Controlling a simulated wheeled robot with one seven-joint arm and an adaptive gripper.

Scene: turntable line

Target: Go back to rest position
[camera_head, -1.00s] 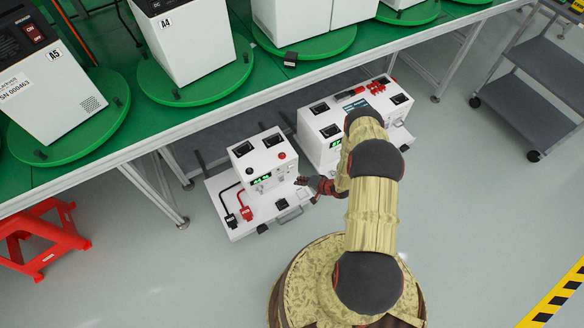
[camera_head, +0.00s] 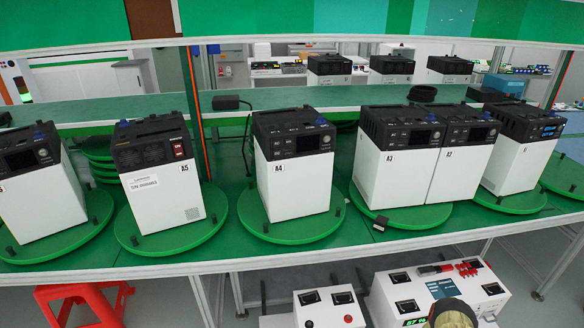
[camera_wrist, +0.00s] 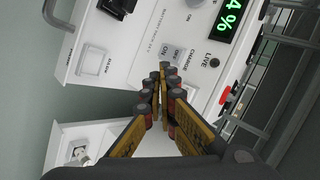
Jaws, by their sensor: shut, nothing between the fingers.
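My gripper (camera_wrist: 160,88) shows in the wrist view with its fingers together and nothing between them. It is in front of a white test box (camera_wrist: 150,45) that has a CHARGE ON/OFF switch, a LIVE label and a green lit display (camera_wrist: 232,18). I cannot tell whether the fingertips touch the box. In the head view only a rounded part of my arm shows at the bottom right, in front of a white box (camera_head: 463,285) with a green display; the gripper is out of that view.
A green bench (camera_head: 350,250) carries white units, including A5 (camera_head: 165,200), A4 (camera_head: 300,185), A3 (camera_head: 385,177) and A2 (camera_head: 455,170), on green turntables. A smaller white box (camera_head: 330,305) stands below the bench. A red stool (camera_head: 85,295) is at lower left.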

